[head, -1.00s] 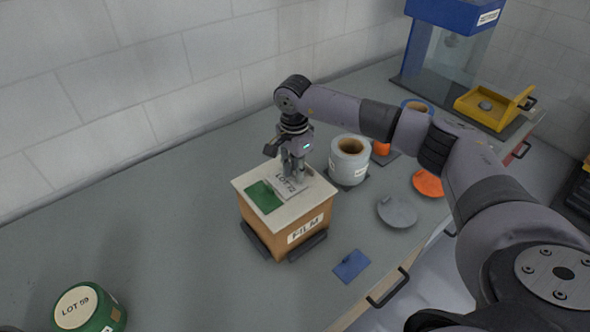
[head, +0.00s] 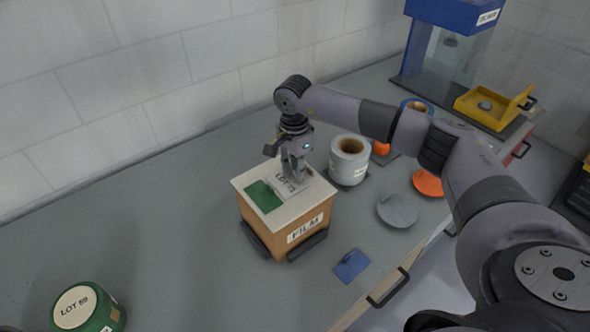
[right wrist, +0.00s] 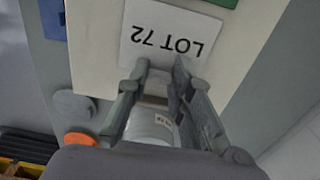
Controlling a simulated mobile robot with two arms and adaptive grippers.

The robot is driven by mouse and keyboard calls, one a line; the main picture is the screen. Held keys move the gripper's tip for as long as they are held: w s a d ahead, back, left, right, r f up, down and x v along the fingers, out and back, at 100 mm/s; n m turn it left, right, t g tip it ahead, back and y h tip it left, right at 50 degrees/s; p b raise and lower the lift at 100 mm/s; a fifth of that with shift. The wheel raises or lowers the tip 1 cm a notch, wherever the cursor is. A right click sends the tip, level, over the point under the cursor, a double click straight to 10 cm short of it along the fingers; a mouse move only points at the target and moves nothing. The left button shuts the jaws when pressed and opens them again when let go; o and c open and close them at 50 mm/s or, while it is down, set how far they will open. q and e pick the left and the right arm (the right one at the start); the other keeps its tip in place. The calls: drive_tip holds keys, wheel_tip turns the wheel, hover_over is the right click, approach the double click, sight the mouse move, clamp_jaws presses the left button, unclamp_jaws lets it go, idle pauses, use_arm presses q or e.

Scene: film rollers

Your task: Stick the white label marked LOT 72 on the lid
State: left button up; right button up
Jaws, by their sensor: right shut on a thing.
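The white label marked LOT 72 (head: 284,187) is at the top of the box labelled FILM (head: 284,232), over its pale lid (head: 302,205). In the right wrist view the label (right wrist: 165,38) looks nearly flat against the lid (right wrist: 92,45); I cannot tell whether its whole underside touches. My right gripper (head: 293,178) points down and is shut on the label's near edge in the wrist view (right wrist: 160,72). A green patch (head: 264,197) lies on the lid beside the label.
A blue piece (head: 351,265) lies in front. A green LOT 59 roll (head: 88,310) stands front left.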

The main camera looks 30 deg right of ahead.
drive_tip(key=shift+s+f, duration=0.1)
drive_tip(key=shift+f, duration=0.1)
drive_tip(key=o, duration=0.8)
drive_tip(key=shift+o, duration=0.3)
drive_tip(key=shift+o, duration=0.2)
drive_tip(key=o, duration=0.6)
drive_tip(key=shift+c, duration=0.2)
drive_tip(key=shift+r, duration=0.15)
drive_tip(key=shift+r+p, duration=1.85)
drive_tip(key=shift+r, duration=1.6)
